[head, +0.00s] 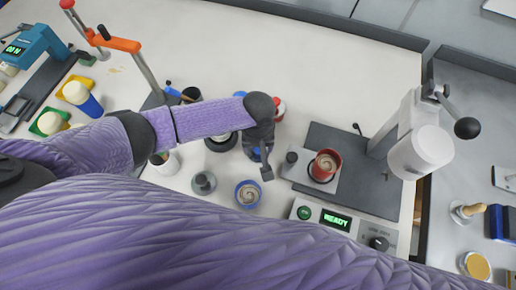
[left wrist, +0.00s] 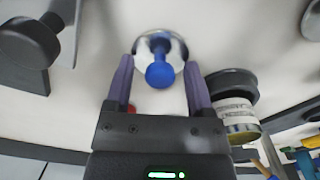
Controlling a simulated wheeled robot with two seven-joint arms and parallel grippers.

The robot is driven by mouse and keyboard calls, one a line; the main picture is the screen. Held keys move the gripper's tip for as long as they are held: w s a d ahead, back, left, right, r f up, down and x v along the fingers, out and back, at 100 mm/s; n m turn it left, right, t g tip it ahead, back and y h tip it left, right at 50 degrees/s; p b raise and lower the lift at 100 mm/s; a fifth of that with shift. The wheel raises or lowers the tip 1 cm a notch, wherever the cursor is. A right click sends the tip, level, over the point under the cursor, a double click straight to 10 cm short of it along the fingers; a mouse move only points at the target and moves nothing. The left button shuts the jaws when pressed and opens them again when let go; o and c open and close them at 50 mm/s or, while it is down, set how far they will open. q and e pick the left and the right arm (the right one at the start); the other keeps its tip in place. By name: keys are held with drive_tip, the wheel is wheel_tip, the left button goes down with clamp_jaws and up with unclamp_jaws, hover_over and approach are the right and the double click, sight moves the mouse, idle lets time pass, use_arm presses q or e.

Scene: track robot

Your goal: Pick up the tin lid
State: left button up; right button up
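In the left wrist view, a blue knob on a round, shiny pale disc (left wrist: 158,74) stands between my left gripper's fingers; I take it to be the tin lid. The left gripper (left wrist: 158,62) is open, with one purple finger on each side of the knob and a gap to each. In the head view, the left gripper (head: 263,165) points down at the table, and a bit of blue (head: 257,154) shows beside it. The arm and gripper hide most of the lid there. My right gripper is not in view.
A blue tin (head: 248,195) stands close by, in front of the gripper. A red tin (head: 325,166) sits on a machine with a green READY display (head: 336,220) to the right. An orange-handled press (head: 120,45) stands at left.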

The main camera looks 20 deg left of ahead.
use_arm(q)
clamp_jaws()
